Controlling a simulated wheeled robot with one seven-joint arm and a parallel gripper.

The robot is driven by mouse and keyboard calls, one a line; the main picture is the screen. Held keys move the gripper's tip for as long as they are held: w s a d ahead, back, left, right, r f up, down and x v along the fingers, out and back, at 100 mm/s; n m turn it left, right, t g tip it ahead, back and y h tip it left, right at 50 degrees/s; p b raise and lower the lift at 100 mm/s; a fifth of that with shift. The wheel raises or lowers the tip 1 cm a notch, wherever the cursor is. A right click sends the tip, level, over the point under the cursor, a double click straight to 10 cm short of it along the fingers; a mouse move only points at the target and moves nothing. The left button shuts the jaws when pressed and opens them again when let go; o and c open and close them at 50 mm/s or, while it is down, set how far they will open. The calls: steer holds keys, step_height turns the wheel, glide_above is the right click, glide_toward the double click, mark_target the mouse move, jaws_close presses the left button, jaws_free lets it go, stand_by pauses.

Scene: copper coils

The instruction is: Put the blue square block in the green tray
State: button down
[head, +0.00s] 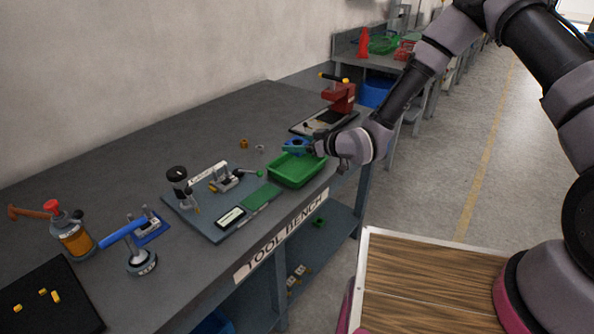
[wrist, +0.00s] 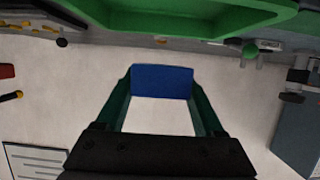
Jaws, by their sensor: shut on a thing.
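The blue square block (wrist: 162,82) is between the two fingertips of my gripper (wrist: 162,90) in the wrist view, and my gripper is shut on it. In the head view the blue block (head: 294,146) shows at the end of my gripper (head: 303,148), near the back edge of the green tray. The green tray (head: 297,183) sits on the bench near its front edge, below my gripper. In the wrist view the tray (wrist: 215,24) fills the top, beyond the block. Its visible inside looks empty. The exact height of the block above the tray is hard to tell.
A red-and-black device (head: 342,98) stands behind the tray. A grey board (head: 208,224) with a small clamp and a green pad lies to its left. Small rings lie behind the tray. A hammer, an orange canister (head: 75,238) and a blue-handled tool are farther left.

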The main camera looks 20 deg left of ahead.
steer(key=shift+f, duration=3.5)
steer(key=shift+f, duration=0.15)
jaws_free()
steer(key=v, duration=1.2)
